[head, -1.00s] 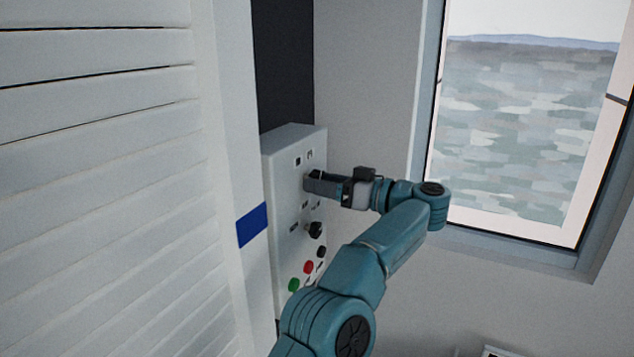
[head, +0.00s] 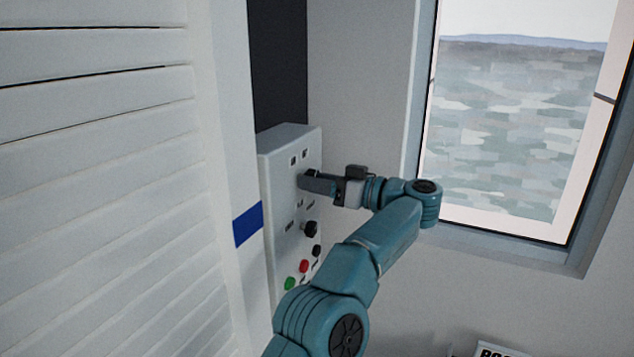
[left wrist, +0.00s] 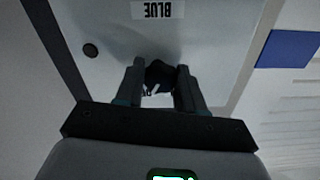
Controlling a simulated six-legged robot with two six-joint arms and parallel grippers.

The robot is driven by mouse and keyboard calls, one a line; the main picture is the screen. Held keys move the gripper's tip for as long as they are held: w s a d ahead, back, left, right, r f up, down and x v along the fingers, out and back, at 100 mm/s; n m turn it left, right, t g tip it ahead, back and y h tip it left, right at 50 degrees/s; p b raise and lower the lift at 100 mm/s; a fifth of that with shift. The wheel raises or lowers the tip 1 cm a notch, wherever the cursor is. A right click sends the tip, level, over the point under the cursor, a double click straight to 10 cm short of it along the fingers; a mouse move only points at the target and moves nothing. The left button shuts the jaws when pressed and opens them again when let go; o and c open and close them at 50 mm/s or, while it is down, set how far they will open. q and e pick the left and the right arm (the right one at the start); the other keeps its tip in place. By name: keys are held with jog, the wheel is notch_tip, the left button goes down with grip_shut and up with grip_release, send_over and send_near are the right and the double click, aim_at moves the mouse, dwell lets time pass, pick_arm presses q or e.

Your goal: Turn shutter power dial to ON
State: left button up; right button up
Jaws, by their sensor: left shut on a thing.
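A light grey control panel (head: 279,190) stands upright beside the slatted shutter in the head view. My left gripper (head: 310,182) is at the panel's upper dial (head: 309,174), which its fingers partly cover. In the left wrist view the fingers (left wrist: 159,80) are on both sides of this black dial (left wrist: 158,72), shut on it. A white pointer mark shows on the dial. The dial's position labels are too small or hidden to read. My right gripper is not in view.
Below on the panel are another black knob (head: 310,229), a small black button (head: 317,250), a red button (head: 303,266) and a green button (head: 289,283). The white shutter (head: 100,190) fills the left. A window (head: 515,130) is at the right.

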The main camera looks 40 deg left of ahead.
pick_arm(q)
jog(key=shift+r, duration=0.1)
jog(key=n, duration=1.1)
jog(key=shift+w+a+r+n, duration=0.15)
jog(key=shift+n, duration=0.25)
dwell(0.3)
jog(key=o, duration=1)
jog(key=shift+o, duration=0.2)
